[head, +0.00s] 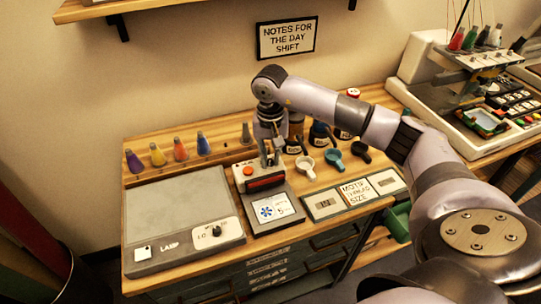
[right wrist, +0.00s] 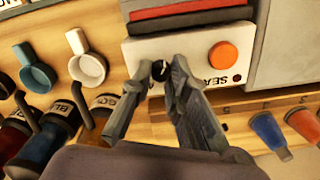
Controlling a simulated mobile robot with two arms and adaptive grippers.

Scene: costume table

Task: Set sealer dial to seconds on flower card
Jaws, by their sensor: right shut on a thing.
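The sealer (head: 264,184) is a white box with a red bar, an orange button and a small black dial. The dial (right wrist: 160,70) shows in the right wrist view, with a light mark on it, but I cannot read its setting. My right gripper (head: 268,158) is over the back of the sealer, its fingers shut on the dial from both sides; it also shows in the right wrist view (right wrist: 161,74). The flower card (head: 272,208), white with a blue flower, lies in front of the sealer; its small print seems to include a 5. My left gripper is out of view.
A grey lamp panel (head: 175,215) with its own knob (head: 216,231) lies left of the sealer. White (head: 306,166), blue and black scoops and several jars stand to the right. Coloured cones (head: 179,149) line the back left.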

